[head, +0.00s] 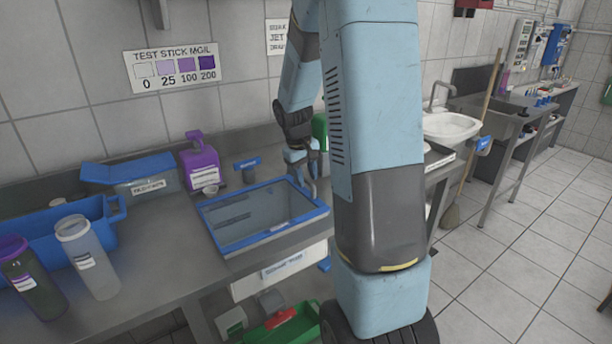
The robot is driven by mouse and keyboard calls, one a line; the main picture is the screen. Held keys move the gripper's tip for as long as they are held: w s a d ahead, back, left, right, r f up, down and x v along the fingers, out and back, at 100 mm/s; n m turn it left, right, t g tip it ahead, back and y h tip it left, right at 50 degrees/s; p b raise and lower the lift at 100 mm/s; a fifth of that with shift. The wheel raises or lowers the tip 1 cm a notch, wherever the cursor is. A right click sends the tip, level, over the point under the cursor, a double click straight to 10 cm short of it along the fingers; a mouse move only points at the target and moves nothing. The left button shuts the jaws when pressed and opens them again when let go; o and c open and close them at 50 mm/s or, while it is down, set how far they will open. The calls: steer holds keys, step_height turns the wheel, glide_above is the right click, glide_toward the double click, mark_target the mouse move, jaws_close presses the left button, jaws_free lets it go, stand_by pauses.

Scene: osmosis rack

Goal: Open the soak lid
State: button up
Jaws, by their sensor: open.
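A blue-rimmed rectangular soak basin (213,244) is set in the grey counter at the middle of the head view. Grey, see-through-looking surfaces show inside its blue frame; I cannot tell whether a clear lid covers it or it stands open. My gripper (311,188) is open and points down at the basin's back right corner, close to the blue rim. Whether it touches the rim is not clear. My own arm hides the area to the right of the basin.
A purple jug (201,160) and a blue-lidded box (148,187) stand behind and left. A blue tub (40,232) and two capped cylinders, one clear (88,257), one dark (32,277), stand at left. A green crate (297,325) is below. Bare counter (165,270) lies left of the basin.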

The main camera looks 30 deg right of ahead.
jaws_close()
stand_by(0.3)
stand_by(0.4)
